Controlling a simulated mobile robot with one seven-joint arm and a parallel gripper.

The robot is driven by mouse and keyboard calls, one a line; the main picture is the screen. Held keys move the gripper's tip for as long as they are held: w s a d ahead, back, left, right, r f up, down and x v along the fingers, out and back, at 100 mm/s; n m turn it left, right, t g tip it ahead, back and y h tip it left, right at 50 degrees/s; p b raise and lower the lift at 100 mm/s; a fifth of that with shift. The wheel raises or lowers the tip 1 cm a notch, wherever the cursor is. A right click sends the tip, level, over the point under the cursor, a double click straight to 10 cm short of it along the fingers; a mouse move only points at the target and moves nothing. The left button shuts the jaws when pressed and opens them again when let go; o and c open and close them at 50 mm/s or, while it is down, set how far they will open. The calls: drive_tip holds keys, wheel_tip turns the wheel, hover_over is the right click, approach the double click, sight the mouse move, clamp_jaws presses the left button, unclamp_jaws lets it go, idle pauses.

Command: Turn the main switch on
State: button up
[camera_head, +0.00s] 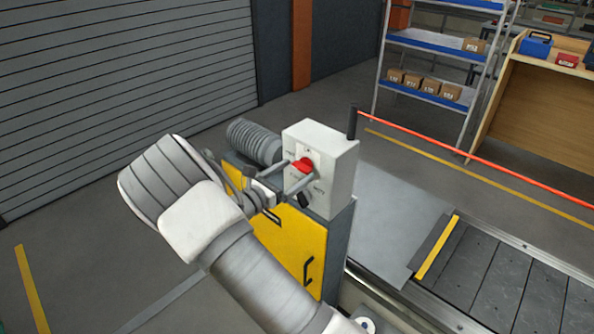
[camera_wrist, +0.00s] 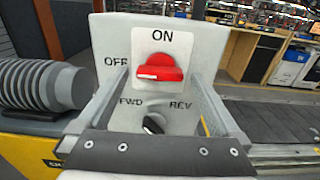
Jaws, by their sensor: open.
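The red main switch (camera_wrist: 158,70) sits on a white plate with ON above it and OFF to its left. Its handle lies horizontally, in line with the OFF label. It also shows in the head view (camera_head: 303,165) on the light grey control box (camera_head: 332,150). My gripper (camera_head: 298,172) is open, with its fingers pointing at the box. In the wrist view my gripper (camera_wrist: 162,80) has one finger on each side of the red switch, and no grip on it shows. I cannot tell whether either finger touches the box.
A black selector (camera_wrist: 153,123) marked FWD and REV sits below the switch. The box stands on a yellow cabinet (camera_head: 285,245), beside a ribbed grey cylinder (camera_head: 254,140). The slat conveyor (camera_head: 500,275) runs to the right. A black post (camera_head: 352,122) stands behind the box.

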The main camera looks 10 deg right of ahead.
drive_tip(key=shift+w+d, duration=0.45)
drive_tip(key=shift+d, duration=0.15)
drive_tip(key=c, duration=1.2)
drive_tip(key=shift+c, duration=0.2)
drive_tip(key=shift+m+b, duration=0.4)
drive_tip(key=m+b, duration=0.8)
drive_tip(key=b, duration=0.1)
drive_tip(key=m+b, duration=0.9)
drive_tip(key=b, duration=0.1)
drive_tip(key=shift+s+f, duration=0.1)
drive_tip(key=shift+f, duration=0.1)
drive_tip(key=shift+r+b, duration=0.1)
drive_tip(key=shift+b, duration=0.25)
